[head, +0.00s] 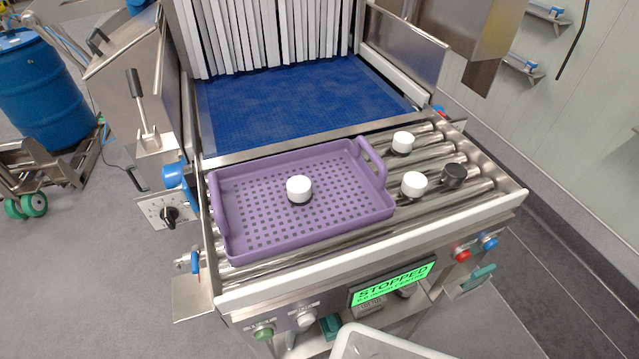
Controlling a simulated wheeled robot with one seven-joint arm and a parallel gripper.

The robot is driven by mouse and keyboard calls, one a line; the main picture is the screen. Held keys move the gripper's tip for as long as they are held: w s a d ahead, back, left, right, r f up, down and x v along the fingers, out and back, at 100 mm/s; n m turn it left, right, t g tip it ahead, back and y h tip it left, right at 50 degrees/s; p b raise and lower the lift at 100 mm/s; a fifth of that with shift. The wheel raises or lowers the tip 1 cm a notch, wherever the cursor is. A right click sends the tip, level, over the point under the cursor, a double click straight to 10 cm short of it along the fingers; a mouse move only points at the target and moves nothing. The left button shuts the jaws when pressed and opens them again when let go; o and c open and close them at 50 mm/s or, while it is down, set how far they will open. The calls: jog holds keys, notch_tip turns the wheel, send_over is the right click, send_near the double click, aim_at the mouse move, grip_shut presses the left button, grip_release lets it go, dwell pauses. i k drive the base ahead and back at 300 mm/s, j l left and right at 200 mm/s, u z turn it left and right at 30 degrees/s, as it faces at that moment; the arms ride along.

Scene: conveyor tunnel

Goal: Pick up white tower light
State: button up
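Three short round pieces with white tops and dark bases look alike, and I cannot tell which one is the white tower light. One white piece (299,189) stands upright in the purple perforated tray (237,243). A second white piece (403,141) stands on the rollers right of the tray, toward the back. A third white piece (414,183) stands on the rollers nearer the front. A similar black piece (453,176) is just right of the third, with a small gap. My gripper is not in view.
The tray has a raised handle (371,158) on its right. Behind it are a blue belt (300,100) and hanging white strips (265,35). A panel display (393,283) reads STOPPED. A pale bin (385,345) shows at the bottom edge. A lever (139,100) stands at left.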

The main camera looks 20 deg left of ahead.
aim_at(402, 145)
jog(key=i+l+u, duration=0.15)
jog(key=u, duration=0.2)
jog(key=i+l+u, duration=0.15)
jog(key=u, duration=0.2)
jog(key=i+l+u, duration=0.1)
jog(key=u, duration=0.25)
jog(key=l, duration=0.1)
